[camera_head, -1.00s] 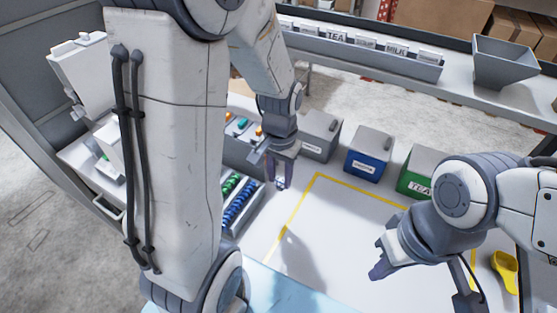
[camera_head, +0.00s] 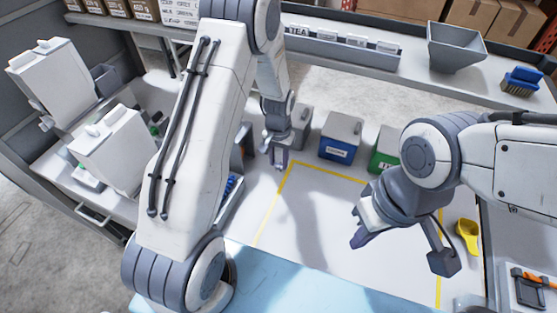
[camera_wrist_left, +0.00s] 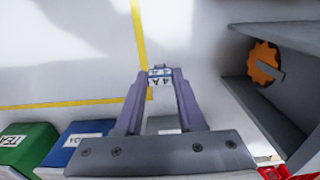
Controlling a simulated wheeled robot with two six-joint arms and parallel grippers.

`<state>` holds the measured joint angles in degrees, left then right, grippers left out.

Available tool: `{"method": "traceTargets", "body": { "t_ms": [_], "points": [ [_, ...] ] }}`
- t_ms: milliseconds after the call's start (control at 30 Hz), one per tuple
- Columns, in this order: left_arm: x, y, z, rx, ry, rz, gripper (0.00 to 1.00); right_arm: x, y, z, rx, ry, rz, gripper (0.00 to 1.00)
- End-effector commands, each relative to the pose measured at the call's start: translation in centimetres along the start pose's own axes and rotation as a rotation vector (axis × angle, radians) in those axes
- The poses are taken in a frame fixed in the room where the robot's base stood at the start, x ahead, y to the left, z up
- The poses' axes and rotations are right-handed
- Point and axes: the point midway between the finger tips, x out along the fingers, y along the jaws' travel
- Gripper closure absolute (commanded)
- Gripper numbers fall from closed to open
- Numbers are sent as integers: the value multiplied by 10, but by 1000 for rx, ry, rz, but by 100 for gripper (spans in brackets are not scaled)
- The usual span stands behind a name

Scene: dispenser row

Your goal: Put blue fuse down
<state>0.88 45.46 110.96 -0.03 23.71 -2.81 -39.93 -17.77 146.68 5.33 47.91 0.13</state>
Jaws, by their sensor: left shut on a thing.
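My left gripper (camera_head: 280,162) hangs over the white worktop, close to the far-left corner of the yellow outline (camera_head: 330,168). In the left wrist view its two fingertips (camera_wrist_left: 160,76) are closed on a small pale piece with blue and dark markings, the fuse (camera_wrist_left: 160,72). The fuse is held at the very tips, with the yellow line beneath it in that view. Whether it touches the worktop I cannot tell. My right gripper (camera_head: 360,226) is over the outlined area, to the right; its jaw gap is unclear.
A blue-fronted bin (camera_head: 340,138) and a green bin (camera_head: 385,150) stand behind the outline, with a grey bin (camera_head: 302,125) beside them. A yellow scoop (camera_head: 467,236) lies at the right. An orange wheel (camera_wrist_left: 264,62) shows on a grey unit. The outlined area is mostly bare.

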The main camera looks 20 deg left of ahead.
Motion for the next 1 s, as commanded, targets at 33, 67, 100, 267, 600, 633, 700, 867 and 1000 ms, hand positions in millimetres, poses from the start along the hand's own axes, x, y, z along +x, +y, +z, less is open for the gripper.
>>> {"method": "traceTargets", "body": {
  "t_ms": [33,67,100,267,600,633,700,867,1000],
  "points": [
    [4,0,0,0,-2,0,100,-6,0,0,-1,0,0,100],
    [8,0,0,0,-2,0,100,-7,0,0,-1,0,0,100],
    [11,0,0,0,0,0,100,-8,-1,0,-1,0,0,100],
    [16,0,-1,0,2,0,100,-7,0,0,-2,0,0,100],
    [18,0,0,0,2,0,39,-4,0,0,-1,0,0,100],
    [18,0,0,0,2,0,32,-4,0,0,-1,0,0,100],
    [18,0,0,0,2,0,32,-4,0,0,-1,0,0,100],
    [18,0,0,0,2,0,32,-4,0,0,-1,0,0,100],
    [14,0,0,0,2,0,32,-8,-1,0,-1,0,0,100]
  ]
}}
